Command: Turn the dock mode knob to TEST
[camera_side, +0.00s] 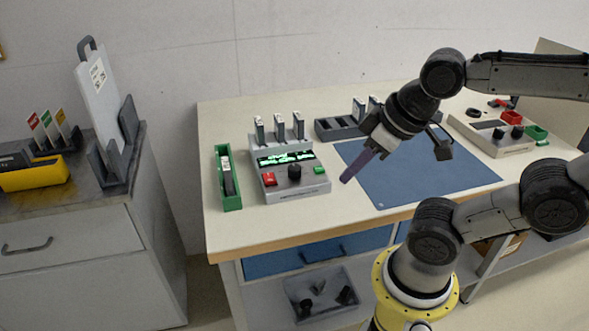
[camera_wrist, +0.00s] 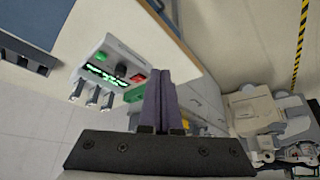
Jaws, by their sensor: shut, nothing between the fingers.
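The grey dock unit (camera_side: 298,192) sits on the pale worktop, with a lit green display (camera_side: 286,158) and a black knob (camera_side: 294,172) between a red button (camera_side: 269,179) and a green button (camera_side: 319,170). Several upright modules stand in its back. The knob also shows in the wrist view (camera_wrist: 121,70), left of my fingers. Its pointer and mode labels are too small to read. My gripper (camera_side: 345,179) has purple fingers, shut and empty, above the worktop to the right of the dock and apart from it. The fingers also show in the wrist view (camera_wrist: 160,78).
A blue mat (camera_side: 430,180) lies right of the dock; a green holder (camera_side: 232,200) stands at its left. A dark slotted rack (camera_side: 338,128) is behind. A grey cabinet (camera_side: 75,240) stands left across a gap.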

